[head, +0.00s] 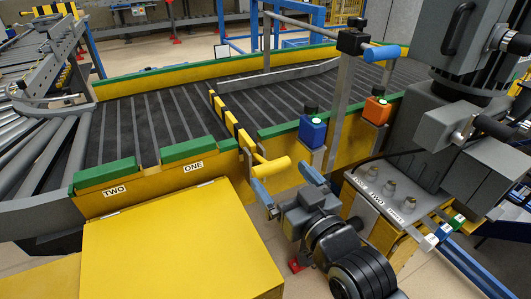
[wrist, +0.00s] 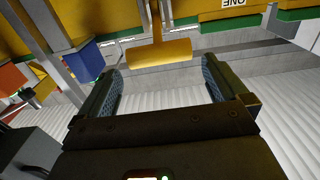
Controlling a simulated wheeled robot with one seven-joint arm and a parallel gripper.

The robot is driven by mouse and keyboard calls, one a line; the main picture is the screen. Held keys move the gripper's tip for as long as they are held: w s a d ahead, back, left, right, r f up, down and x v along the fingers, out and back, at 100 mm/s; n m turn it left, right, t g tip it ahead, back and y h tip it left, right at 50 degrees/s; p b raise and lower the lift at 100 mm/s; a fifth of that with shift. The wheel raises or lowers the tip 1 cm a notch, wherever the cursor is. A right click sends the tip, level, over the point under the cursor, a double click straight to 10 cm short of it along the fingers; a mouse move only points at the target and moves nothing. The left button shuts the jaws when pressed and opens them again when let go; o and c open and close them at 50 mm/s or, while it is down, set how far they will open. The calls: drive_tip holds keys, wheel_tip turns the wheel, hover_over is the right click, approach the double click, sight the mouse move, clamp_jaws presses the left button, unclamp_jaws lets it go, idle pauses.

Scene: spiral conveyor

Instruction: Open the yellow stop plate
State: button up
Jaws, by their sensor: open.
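The yellow stop plate is a yellow-and-black striped bar (head: 232,120) lying across the dark conveyor in the head view. Its yellow cylindrical handle (head: 273,168) sticks out over the near side wall. The handle also shows in the wrist view (wrist: 158,52), at the upper middle. My gripper (head: 287,183) is open and empty, with blue finger pads, just in front of the handle. In the wrist view the handle lies between the lines of my open fingers (wrist: 163,72), a little beyond the tips. I cannot see any contact.
A blue box (head: 312,132) and an orange box (head: 376,110) stand right of the handle. A grey post with a blue handle (head: 382,53) rises behind them. A yellow cabinet (head: 180,245) stands at front left. Panels labelled ONE and TWO (head: 115,190) line the near wall.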

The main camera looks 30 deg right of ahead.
sight(267, 162)
drive_tip(key=shift+w+p, duration=0.35)
drive_tip(key=shift+w, duration=3.2)
drive_tip(key=shift+c, duration=0.2)
drive_tip(key=c, duration=1.2)
drive_tip(key=shift+f, duration=0.1)
drive_tip(key=shift+f+b, duration=0.15)
drive_tip(key=shift+b, duration=0.25)
